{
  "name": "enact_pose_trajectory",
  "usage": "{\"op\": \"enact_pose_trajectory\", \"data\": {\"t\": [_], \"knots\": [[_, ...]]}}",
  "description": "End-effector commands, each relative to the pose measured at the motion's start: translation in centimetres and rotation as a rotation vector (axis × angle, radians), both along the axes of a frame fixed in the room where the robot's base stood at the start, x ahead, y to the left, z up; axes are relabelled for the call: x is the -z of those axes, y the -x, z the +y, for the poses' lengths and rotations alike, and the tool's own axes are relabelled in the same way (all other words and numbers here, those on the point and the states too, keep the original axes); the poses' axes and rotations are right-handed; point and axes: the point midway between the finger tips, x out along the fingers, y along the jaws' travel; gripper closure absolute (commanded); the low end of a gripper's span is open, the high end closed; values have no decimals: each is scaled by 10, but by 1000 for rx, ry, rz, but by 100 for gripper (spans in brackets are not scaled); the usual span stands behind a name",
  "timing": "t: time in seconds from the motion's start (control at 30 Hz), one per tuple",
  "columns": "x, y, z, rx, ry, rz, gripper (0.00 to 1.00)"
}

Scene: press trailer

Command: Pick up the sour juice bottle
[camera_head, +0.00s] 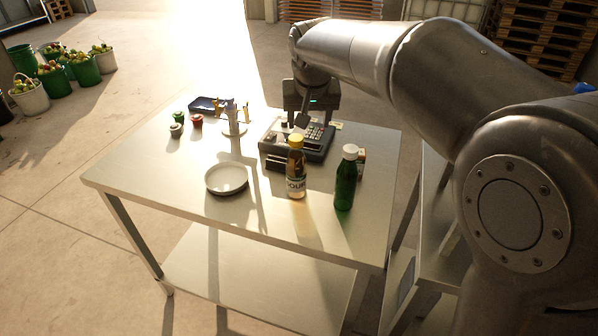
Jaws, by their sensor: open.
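The sour juice bottle (296,172) stands upright on the table. It has a yellow cap, a brownish upper part and a pale label with dark letters that read like "SOUR". My gripper (303,121) is behind and above the bottle, close to the black device. It points down and looks small and dark, apart from the bottle. It is open and holds nothing that I can see. The tips partly blend with the device behind them.
A green bottle (345,182) with a white cap stands just right, with a small box behind it. A white bowl (226,179) sits left. The black keypad device (318,150) is behind. The table (140,172) is clear at its front left.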

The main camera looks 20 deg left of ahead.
Motion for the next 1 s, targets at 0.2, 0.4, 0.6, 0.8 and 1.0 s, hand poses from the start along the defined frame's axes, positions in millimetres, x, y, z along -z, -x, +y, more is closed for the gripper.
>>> {"op": "enact_pose_trajectory", "data": {"t": [0.2,0.4,0.6,0.8,1.0], "knots": [[13,-7,29,-20,1,6,40],[43,-18,34,-19,4,8,40],[59,-25,37,-19,1,5,40],[73,-30,40,-20,2,7,40],[101,-41,46,-20,2,7,40]]}}
